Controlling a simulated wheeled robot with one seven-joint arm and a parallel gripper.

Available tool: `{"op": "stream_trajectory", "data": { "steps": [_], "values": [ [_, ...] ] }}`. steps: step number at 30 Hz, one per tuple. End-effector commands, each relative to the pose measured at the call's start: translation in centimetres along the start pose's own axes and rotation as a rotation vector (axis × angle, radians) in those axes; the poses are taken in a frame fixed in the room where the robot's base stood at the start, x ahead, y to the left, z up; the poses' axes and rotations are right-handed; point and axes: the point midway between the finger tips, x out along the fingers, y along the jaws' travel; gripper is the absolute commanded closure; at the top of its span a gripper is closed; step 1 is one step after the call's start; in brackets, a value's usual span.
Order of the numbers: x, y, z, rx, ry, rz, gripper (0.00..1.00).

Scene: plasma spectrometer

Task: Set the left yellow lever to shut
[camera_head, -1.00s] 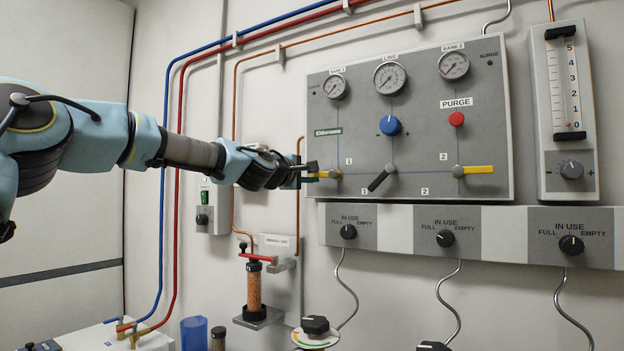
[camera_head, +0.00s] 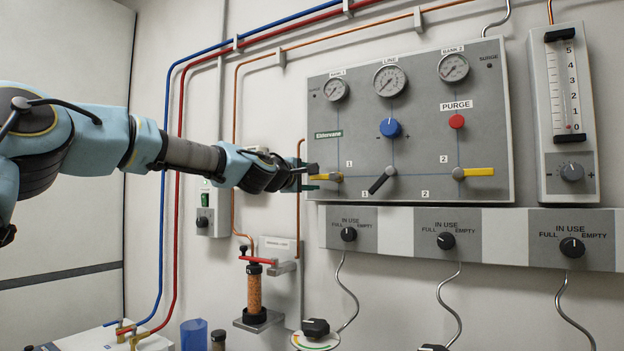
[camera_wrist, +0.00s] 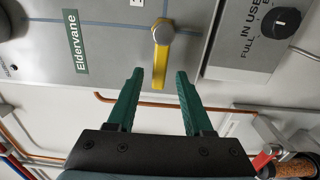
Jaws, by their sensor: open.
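The left yellow lever (camera_head: 324,177) is on the lower left of the grey gas panel (camera_head: 420,100). It points left from its round pivot, lying about level. In the wrist view, the lever (camera_wrist: 159,66) points down toward my gripper (camera_wrist: 156,76). My gripper (camera_head: 308,177) is open at the panel's left edge. Its two green fingers stand on either side of the lever's free end, with a gap visible on both sides. In the head view, the fingers partly hide the lever's tip.
A black lever (camera_head: 381,180) and a right yellow lever (camera_head: 474,172), pointing right, are on the same panel. Selector knobs (camera_head: 348,234) sit on a strip below. A copper pipe (camera_wrist: 170,105) runs behind my fingers along the wall.

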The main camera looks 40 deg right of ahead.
Motion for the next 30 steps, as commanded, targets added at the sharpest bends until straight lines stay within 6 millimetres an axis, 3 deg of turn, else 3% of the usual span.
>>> {"op": "stream_trajectory", "data": {
  "steps": [7, 21, 30],
  "values": [
    [-1.2, -0.2, -0.2, 0.001, 0.002, 0.001, 0.49],
    [-8.1, -0.3, -0.2, 0.001, 0.004, 0.000, 0.49],
    [-10.5, -0.1, -0.1, 0.000, 0.001, 0.000, 0.49]
  ]
}}
